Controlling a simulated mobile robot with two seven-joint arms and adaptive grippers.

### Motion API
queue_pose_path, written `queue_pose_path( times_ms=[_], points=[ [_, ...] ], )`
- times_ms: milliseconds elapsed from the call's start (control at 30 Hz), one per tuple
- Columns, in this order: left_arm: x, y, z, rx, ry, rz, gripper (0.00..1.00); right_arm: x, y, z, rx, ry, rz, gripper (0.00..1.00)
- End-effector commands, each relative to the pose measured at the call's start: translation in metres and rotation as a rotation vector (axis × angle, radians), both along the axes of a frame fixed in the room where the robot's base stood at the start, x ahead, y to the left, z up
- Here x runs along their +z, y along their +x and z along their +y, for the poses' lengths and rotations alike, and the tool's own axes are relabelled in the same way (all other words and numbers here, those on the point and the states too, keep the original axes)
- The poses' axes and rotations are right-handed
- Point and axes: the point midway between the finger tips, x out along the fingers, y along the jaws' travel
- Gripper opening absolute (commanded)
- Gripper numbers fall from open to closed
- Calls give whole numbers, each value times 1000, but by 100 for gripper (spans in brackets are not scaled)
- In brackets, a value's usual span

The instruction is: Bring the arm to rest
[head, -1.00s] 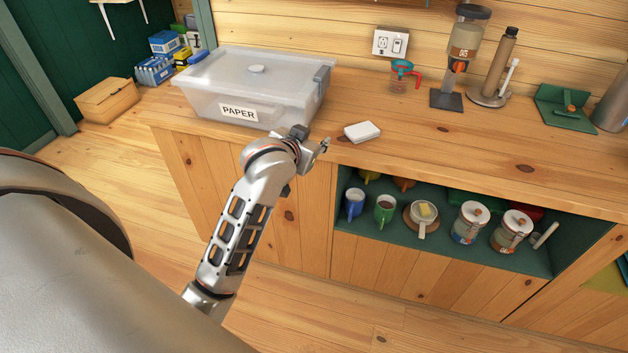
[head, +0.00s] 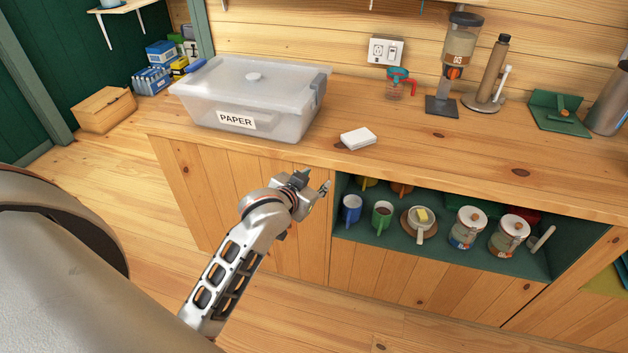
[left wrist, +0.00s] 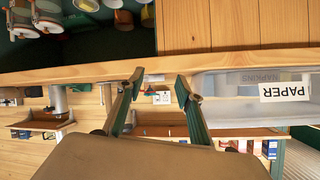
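My left gripper (head: 313,183) is in front of the wooden counter (head: 420,120), a little below its top edge and left of the open shelf. In the left wrist view my left gripper (left wrist: 163,82) has its two fingers apart with nothing between them. My left arm reaches up from the bottom left of the head view. My right gripper is not in view.
A clear lidded bin labelled PAPER (head: 290,128) and a white block (head: 358,138) sit on the counter. A green-lined shelf (head: 400,248) below holds mugs and jars. A cardboard box (head: 104,110) stands at the left. The floor in front is clear.

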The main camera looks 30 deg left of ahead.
Motion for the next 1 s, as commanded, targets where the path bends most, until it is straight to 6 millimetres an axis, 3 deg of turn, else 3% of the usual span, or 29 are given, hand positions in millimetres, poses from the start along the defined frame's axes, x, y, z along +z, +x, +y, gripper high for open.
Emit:
queue_pose_path(
  times_ms=[267,367,433,567,700,900,1000],
  points=[
    [-2,-1,-1,-2,0,2,36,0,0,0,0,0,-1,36],
    [-21,-11,-6,-17,0,18,36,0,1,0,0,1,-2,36],
    [-48,-26,-14,-40,-3,39,36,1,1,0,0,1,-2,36],
    [-113,-73,-36,-103,-15,83,36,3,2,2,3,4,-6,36],
    [-174,-138,-61,-170,-39,125,36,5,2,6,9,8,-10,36],
    [-222,-213,-87,-232,-75,159,36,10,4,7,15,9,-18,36],
    [-231,-232,-93,-245,-86,166,36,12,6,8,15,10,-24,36]
  ],
)
